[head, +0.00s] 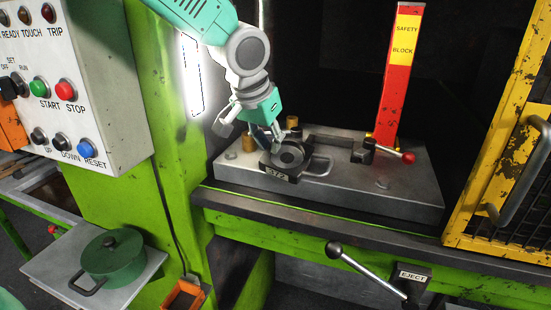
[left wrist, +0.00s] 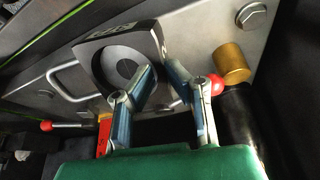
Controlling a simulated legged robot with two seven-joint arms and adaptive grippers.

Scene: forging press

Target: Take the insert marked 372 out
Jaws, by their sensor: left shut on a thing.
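The insert marked 372 (head: 281,172) is a dark block with a round grey face, at the left-middle of the grey die plate (head: 400,195) in the head view. It also shows in the left wrist view (left wrist: 98,60), its label upside down. My left gripper (head: 268,136) reaches down from above to the insert's back side. In the left wrist view its fingers (left wrist: 160,74) close on the insert's rim. Whether the insert rests in its seat or is slightly raised cannot be told. My right gripper is not in view.
A clamp handle with a red knob (head: 408,157) lies right of the insert. The red safety block (head: 396,80) stands behind. Another red knob (left wrist: 213,85) and a brass post (left wrist: 231,64) are close to my fingers. A green pot (head: 110,257) stands on a side shelf at lower left.

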